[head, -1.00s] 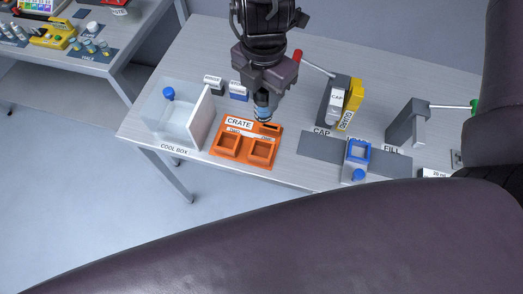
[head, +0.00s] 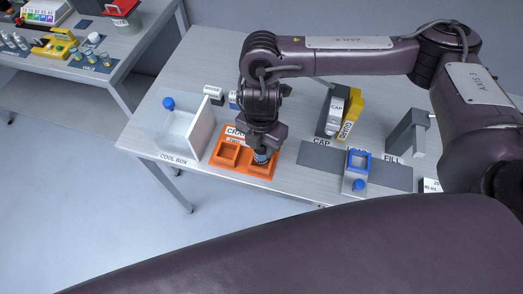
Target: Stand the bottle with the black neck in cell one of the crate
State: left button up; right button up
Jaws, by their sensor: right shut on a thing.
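The orange crate (head: 243,172) stands on the bench, with its left cell, labelled TWO, showing empty. My right gripper (head: 263,147) comes down from above over the right-hand part of the crate. It is shut on a small upright bottle (head: 262,157), of which a dark part and a pale blue band show below the fingers. The bottle is at the right cell; the gripper hides that cell's label. I cannot tell whether the bottle's base touches the cell floor. The bottle's neck is hidden by the fingers. My left gripper is not in view.
A clear cool box (head: 183,127) with a blue knob stands left of the crate. The yellow and grey cap station (head: 351,108), a blue-framed stand (head: 357,162) and the grey fill station (head: 406,135) stand to the right. Another bench with small items is at upper left.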

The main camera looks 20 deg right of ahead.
aim_at(262, 151)
jog(key=shift+f+b, duration=0.35)
jog(key=shift+f, duration=1.5)
jog(key=shift+f, duration=0.1)
jog(key=o, duration=1)
jog(key=shift+r, duration=0.3)
notch_tip(262, 151, up, 12)
jog(key=shift+f+p, duration=0.15)
jog(key=shift+p, duration=0.25)
